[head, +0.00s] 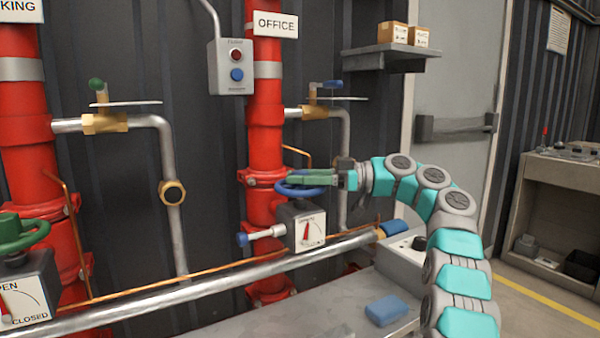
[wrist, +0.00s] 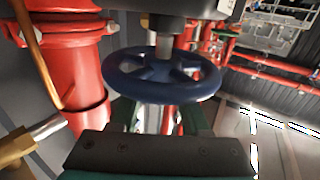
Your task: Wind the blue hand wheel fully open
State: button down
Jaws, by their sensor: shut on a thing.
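The blue hand wheel (head: 297,189) sits on top of a dark gearbox (head: 303,226) on the red pipe under the OFFICE sign. The gearbox has a white dial (head: 312,231) with a red needle pointing roughly upward; its lettering is too small to read surely. My gripper (head: 318,177) reaches in from the right, its green fingers shut on the wheel. In the wrist view the wheel (wrist: 165,76) fills the middle, with green fingers at both sides of its near rim. The fingers partly cover the wheel in the head view.
A green hand wheel (head: 22,232) with its own dial stands at far left. A blue-tipped stub (head: 258,234) sticks out left of the gearbox. A bench (head: 270,322) with a blue block (head: 386,310) lies below. A shelf (head: 390,52) with boxes hangs above.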

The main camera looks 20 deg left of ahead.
jog(key=shift+r, duration=0.2)
dwell(0.4)
jog(key=shift+c, duration=1.9)
grip_release()
jog(key=shift+f, duration=0.15)
jog(key=shift+d, duration=0.1)
